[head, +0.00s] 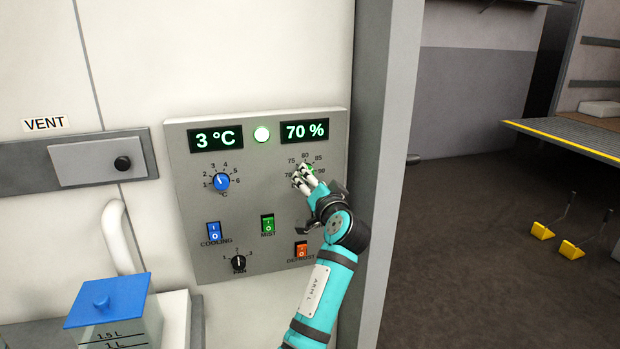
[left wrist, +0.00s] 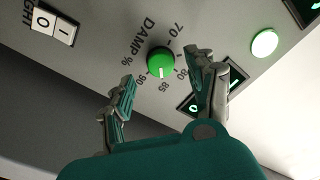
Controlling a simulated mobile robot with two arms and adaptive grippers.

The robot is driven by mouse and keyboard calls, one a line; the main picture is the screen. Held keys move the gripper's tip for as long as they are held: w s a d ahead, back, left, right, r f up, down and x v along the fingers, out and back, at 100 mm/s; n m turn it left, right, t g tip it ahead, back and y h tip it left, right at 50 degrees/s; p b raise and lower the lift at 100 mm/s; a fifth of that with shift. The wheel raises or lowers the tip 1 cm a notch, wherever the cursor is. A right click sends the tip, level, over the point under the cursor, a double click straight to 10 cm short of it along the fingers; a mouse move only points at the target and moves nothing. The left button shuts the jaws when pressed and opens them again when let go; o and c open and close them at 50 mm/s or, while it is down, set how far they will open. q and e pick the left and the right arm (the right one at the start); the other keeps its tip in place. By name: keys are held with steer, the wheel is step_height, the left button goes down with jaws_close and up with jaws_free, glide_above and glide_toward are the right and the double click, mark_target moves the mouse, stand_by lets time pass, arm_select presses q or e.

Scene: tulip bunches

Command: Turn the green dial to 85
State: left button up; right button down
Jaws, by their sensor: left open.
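The green dial (left wrist: 160,62) sits on the grey control panel (head: 270,210), under the right display (head: 305,130), which reads 70 %. In the left wrist view its scale is marked DAMP %, and its white mark points toward 85. In the head view the dial (head: 308,168) is partly covered by my left gripper (head: 304,178). My left gripper (left wrist: 163,70) is open, with one finger on each side of the dial. Gaps show between the fingers and the dial in the wrist view. My right gripper is not in view.
A blue dial (head: 221,182), a blue switch (head: 214,231), a green switch (head: 267,224), an orange switch (head: 301,250) and a black fan knob (head: 238,262) share the panel. A blue-lidded jug (head: 108,300) stands at lower left. A grey post (head: 385,150) rises right of the panel.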

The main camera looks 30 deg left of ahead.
arm_select(q)
steer(key=v, duration=0.9)
